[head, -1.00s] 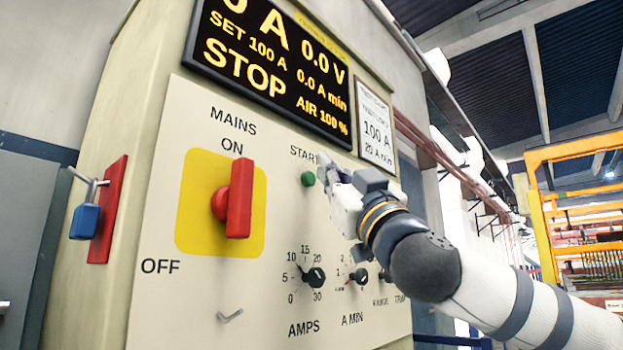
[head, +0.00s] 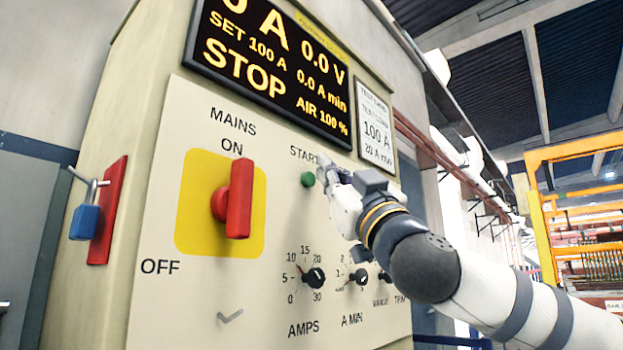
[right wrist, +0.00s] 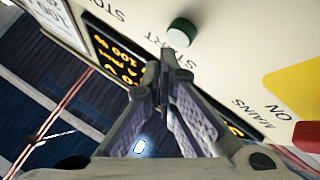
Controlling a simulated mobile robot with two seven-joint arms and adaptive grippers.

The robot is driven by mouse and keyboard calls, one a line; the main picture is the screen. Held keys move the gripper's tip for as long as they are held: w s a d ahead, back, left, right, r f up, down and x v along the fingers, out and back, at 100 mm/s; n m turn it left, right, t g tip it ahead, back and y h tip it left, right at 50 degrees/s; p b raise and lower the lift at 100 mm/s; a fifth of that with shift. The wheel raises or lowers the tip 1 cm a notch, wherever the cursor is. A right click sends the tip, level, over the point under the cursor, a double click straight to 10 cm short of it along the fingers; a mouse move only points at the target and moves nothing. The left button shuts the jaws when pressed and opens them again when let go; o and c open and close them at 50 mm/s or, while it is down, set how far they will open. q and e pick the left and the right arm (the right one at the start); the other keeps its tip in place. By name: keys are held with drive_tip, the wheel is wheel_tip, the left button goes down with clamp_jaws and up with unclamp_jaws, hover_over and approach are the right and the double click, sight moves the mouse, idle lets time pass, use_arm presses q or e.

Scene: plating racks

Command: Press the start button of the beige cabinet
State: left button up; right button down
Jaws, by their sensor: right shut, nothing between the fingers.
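The beige cabinet (head: 185,295) fills the left and middle of the head view. Its green start button (head: 308,180) sits below the word START, left of my right gripper. My right gripper (head: 324,167) is shut and empty, its tips close to the button's right side; I cannot tell from the head view whether they touch. In the right wrist view the green button (right wrist: 183,32) lies just beyond the shut fingertips (right wrist: 170,58), with a small gap in the picture. My left gripper is not in view.
A red mains switch (head: 238,198) on a yellow plate is left of the button. Black knobs (head: 314,277) sit below it. The display (head: 268,70) above reads STOP. A blue padlock (head: 85,221) hangs at the cabinet's left side. Orange racks (head: 590,150) stand far right.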

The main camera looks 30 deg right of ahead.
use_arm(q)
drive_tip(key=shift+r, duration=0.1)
use_arm(e)
drive_tip(key=shift+r+y, duration=0.1)
drive_tip(key=shift+y, duration=0.2)
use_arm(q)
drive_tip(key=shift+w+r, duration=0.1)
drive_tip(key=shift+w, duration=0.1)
use_arm(e)
drive_tip(key=shift+w+a, duration=0.15)
drive_tip(key=shift+w, duration=0.25)
drive_tip(key=shift+w+a, duration=0.2)
drive_tip(key=shift+w, duration=0.3)
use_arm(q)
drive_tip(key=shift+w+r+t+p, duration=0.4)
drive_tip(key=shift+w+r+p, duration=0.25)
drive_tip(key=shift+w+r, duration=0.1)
use_arm(e)
drive_tip(key=shift+s+d, duration=0.35)
drive_tip(key=shift+s, duration=0.5)
